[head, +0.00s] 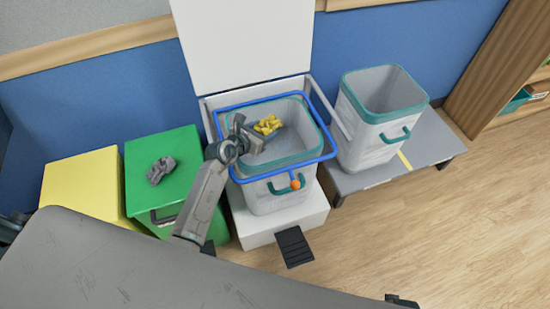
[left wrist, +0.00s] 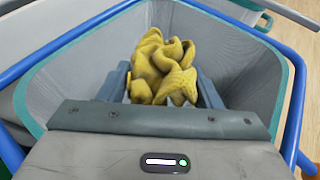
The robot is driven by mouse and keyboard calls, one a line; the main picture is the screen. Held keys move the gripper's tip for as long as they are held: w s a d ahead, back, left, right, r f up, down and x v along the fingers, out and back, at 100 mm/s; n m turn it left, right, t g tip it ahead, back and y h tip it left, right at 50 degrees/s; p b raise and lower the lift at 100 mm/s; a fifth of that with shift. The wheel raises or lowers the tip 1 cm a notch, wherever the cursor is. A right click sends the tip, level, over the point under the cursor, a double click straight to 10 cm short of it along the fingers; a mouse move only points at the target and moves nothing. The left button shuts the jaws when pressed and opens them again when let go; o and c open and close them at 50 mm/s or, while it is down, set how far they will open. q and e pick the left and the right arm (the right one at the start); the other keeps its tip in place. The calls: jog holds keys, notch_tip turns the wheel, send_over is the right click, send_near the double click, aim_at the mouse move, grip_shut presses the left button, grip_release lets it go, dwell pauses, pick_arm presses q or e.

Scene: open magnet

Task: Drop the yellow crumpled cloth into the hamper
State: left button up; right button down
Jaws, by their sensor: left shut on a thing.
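The yellow crumpled cloth (head: 267,125) is held in my left gripper (head: 252,133), over the open mouth of the hamper. The left wrist view shows the cloth (left wrist: 164,68) between the two fingers of my left gripper (left wrist: 165,88), with the hamper's grey inner walls around it. The hamper (head: 275,196) is a pale bin with a teal rim and teal handle, standing in a white pedal unit with its lid raised. A blue frame (head: 330,153) surrounds its mouth. My right gripper does not show.
A second teal-rimmed bin (head: 378,140) stands on a grey low bench (head: 435,140) to the right. A green box (head: 185,145) with a grey crumpled cloth (head: 160,170) on top and a yellow box (head: 85,182) stand to the left. Wooden floor is clear at right.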

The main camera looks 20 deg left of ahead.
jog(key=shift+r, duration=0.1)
pick_arm(q)
jog(key=o, duration=1)
jog(key=shift+s, duration=0.1)
jog(key=shift+s+a+r, duration=0.15)
jog(key=shift+s+a, duration=0.05)
jog(key=shift+s, duration=0.1)
jog(key=v, duration=1)
jog(key=shift+p, duration=0.4)
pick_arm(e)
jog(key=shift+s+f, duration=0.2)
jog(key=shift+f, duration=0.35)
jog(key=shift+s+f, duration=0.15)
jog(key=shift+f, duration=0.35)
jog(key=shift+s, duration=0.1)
